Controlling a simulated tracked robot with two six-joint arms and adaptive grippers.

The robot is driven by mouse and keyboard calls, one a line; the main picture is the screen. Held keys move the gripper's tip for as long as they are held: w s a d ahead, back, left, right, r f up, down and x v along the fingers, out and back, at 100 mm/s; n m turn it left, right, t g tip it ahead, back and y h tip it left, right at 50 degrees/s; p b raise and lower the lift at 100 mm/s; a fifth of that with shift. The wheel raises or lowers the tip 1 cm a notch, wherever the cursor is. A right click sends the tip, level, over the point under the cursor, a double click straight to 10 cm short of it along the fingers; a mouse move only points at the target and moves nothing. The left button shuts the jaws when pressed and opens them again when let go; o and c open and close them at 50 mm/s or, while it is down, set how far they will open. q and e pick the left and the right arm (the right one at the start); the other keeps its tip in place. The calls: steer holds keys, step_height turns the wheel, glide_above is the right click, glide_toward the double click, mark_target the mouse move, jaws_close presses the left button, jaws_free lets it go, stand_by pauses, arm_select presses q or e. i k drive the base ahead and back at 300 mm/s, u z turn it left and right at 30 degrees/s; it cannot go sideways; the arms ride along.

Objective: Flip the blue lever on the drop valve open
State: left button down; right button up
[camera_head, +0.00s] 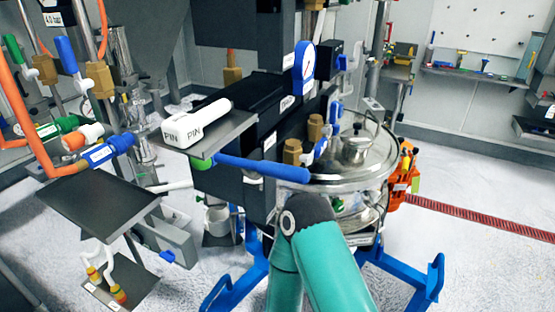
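A long blue lever (262,168) sticks out to the right from under a small grey shelf, nearly level. A green part (201,163) shows at its left end. I cannot read a label that names the drop valve. Smaller blue levers sit on brass valves at the right (321,147) and at the upper left (67,55). A teal arm link of mine with a dark joint rises from the bottom centre, below the long lever's right end. Neither of my grippers shows.
A white part marked PIN (197,122) lies on the small grey shelf (232,131). A round steel vessel with a lid (375,160) stands right of the lever, on a blue frame (405,280). Pipes and an orange hose (40,160) crowd the left. Floor at the right is mostly clear.

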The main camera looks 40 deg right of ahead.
mark_target(287, 172)
steer(key=z, duration=0.15)
steer(key=k, duration=1.05)
steer(key=z, duration=0.35)
steer(key=i, duration=1)
steer(key=u, duration=0.05)
